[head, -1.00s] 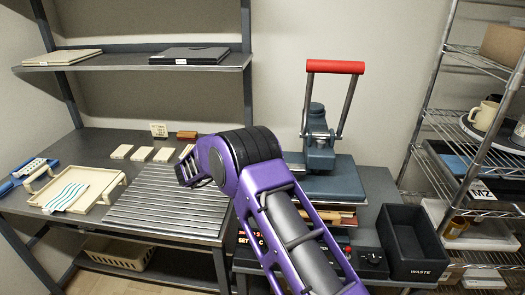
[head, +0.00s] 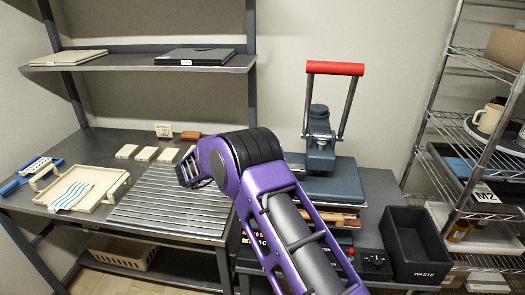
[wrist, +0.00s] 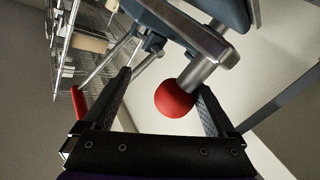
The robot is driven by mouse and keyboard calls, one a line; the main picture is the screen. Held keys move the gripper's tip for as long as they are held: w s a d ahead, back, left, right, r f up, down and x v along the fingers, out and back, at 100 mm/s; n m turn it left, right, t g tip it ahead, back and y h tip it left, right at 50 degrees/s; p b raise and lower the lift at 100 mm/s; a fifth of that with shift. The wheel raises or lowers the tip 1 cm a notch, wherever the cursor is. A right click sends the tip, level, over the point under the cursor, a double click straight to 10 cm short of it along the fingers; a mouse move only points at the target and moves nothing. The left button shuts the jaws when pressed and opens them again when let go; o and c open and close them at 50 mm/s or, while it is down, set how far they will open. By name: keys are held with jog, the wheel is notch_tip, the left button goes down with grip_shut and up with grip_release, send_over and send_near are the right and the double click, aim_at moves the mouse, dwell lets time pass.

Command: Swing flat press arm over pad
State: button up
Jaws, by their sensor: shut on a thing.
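The flat press stands right of centre in the head view. Its red lift handle (head: 335,68) is up on two steel bars above a blue-grey press head (head: 319,130) and a flat blue-grey plate (head: 333,183). Below the plate are light layers, partly hidden by my arm, so I cannot tell the pad clearly. In the wrist view a red ball knob (wrist: 174,99) on a steel rod juts from the press arm (wrist: 190,30). My gripper (wrist: 165,80) has this knob between its fingers and is shut on it. In the head view my arm hides the gripper.
A black waste bin (head: 415,245) stands right of the press, beside a wire rack (head: 480,140) with mugs. At left the bench holds a ribbed metal plate (head: 168,205), a cream tray (head: 85,188) and several small pale blocks (head: 145,153). A shelf (head: 140,66) hangs above.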

jog(key=v, duration=1.7)
jog(key=shift+a+b, duration=0.2)
jog(key=shift+b, duration=0.15)
jog(key=shift+f, duration=0.1)
